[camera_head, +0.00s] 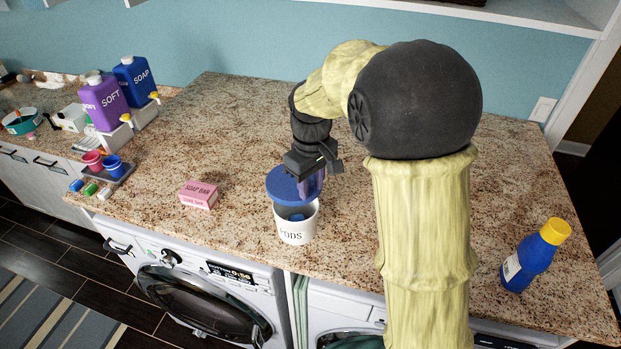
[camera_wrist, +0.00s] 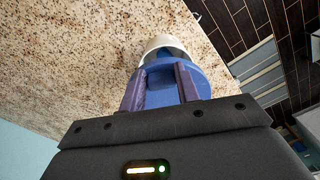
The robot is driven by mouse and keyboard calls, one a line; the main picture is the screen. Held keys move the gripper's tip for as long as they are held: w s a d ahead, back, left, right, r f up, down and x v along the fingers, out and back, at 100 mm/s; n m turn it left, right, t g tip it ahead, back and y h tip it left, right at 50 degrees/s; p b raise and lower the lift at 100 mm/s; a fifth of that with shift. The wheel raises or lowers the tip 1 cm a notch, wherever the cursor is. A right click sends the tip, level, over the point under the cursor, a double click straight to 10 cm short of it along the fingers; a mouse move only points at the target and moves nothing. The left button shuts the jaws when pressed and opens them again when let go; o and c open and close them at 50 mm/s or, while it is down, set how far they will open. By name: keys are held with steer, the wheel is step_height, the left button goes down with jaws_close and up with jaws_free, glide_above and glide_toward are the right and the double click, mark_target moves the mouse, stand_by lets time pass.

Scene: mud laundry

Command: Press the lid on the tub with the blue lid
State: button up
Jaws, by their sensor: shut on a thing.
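The white tub (camera_head: 296,227), with "PODS" lettering, stands upright on the granite counter near its front edge. Something blue (camera_head: 297,216) shows inside through its open front part. The blue lid (camera_head: 287,183) is tilted over the back of the tub's mouth and does not cover it fully. My gripper (camera_head: 312,187) is shut on the lid at its right side. In the wrist view the purple fingers (camera_wrist: 160,88) flank a blue part of the lid (camera_wrist: 205,84), with the tub's white rim (camera_wrist: 160,42) beyond. Whether lid and rim touch is unclear.
A pink soap bar box (camera_head: 199,195) lies left of the tub. A blue bottle with a yellow cap (camera_head: 535,255) stands at the right. Purple (camera_head: 105,103) and blue (camera_head: 136,80) dispensers and a tray with cups (camera_head: 104,169) are at the left. The counter behind the tub is clear.

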mark_target(312, 193)
steer(key=shift+s, duration=0.15)
step_height(312, 193, down, 4)
steer(key=b, duration=0.3)
steer(key=shift+d, duration=0.1)
steer(key=shift+f+b, duration=0.5)
steer(key=shift+b, duration=0.1)
steer(key=shift+f, duration=0.4)
steer(key=shift+f+b, duration=0.1)
steer(key=shift+b, duration=0.2)
steer(key=shift+s, duration=0.2)
